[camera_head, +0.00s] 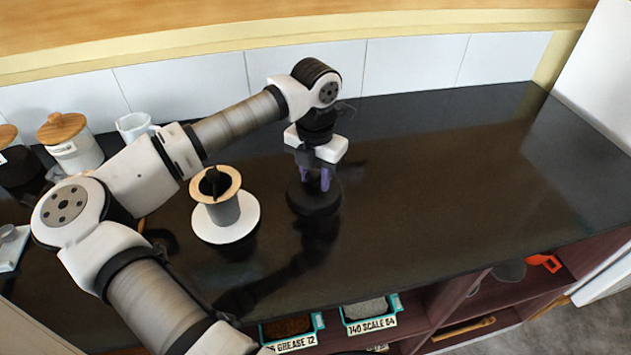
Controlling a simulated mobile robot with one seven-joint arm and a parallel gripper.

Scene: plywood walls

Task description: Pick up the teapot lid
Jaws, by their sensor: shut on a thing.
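My gripper (316,180) is over the middle of the black counter, pointing down, with its purple fingertips shut on a dark, flat, round thing (313,203). This looks like the teapot lid, though its dark colour blends with the counter and the grasped part is hidden between the fingers. A dark reflection shows on the counter below it. I cannot tell whether the lid touches the counter or is held just above it. No teapot body can be made out.
Wooden-lidded jars (78,150) and a white cup (133,126) stand at the back left. The counter's right side (450,170) is clear. Labelled bins (368,312) sit on the shelf below.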

